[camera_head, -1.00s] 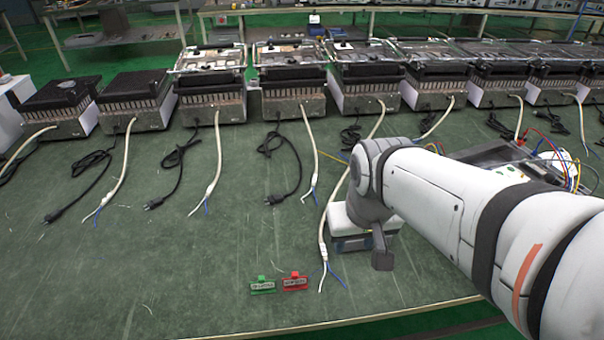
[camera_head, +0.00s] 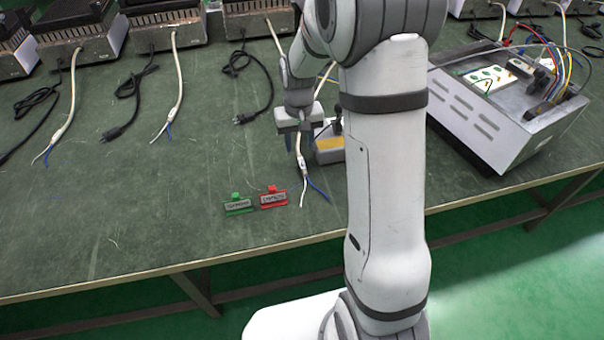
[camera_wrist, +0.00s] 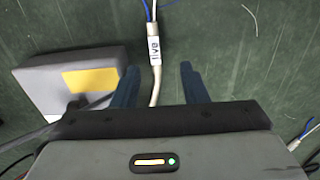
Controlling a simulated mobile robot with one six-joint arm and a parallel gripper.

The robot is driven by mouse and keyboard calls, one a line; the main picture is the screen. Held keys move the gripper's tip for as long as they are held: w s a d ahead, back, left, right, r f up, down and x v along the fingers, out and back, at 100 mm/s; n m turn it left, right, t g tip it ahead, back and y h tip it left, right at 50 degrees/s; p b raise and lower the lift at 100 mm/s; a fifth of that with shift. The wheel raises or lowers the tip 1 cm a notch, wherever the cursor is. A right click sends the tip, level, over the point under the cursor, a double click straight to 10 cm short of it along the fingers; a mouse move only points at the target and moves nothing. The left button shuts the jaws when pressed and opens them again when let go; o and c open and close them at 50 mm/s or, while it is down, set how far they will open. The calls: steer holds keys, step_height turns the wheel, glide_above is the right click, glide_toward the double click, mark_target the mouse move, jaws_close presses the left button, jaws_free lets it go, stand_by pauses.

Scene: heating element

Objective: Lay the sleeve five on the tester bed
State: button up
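A white cable sleeve with printed lettering, apparently the sleeve five (camera_wrist: 154,45), lies on the green table with bare blue and white wire ends beyond it. It also shows in the head view (camera_head: 301,163). My gripper (camera_wrist: 158,82) is open, its two dark blue fingers on either side of the white cable just behind the sleeve, not closed on it. In the head view my gripper (camera_head: 293,132) is low over the cable. A metal tester (camera_head: 490,115) with a white top panel (camera_head: 484,79) stands at the right; I cannot tell which part is its bed.
A small grey box with a yellow patch (camera_head: 330,144) stands close beside my gripper. Green (camera_head: 238,204) and red (camera_head: 273,198) tags lie near the front edge. Heating units with cables line the back. The table's front left is mostly clear.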

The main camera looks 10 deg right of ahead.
mark_target(302, 165)
steer(key=f, duration=0.2)
steer(key=f+b, duration=0.1)
steer(key=f, duration=0.2)
steer(key=d+f+b, duration=0.1)
steer(key=f, duration=0.1)
steer(key=shift+s+f, duration=0.25)
steer(key=shift+f, duration=0.1)
steer(key=shift+r, duration=0.1)
steer(key=shift+c, duration=0.6)
steer(key=shift+a, duration=0.1)
jaws_close()
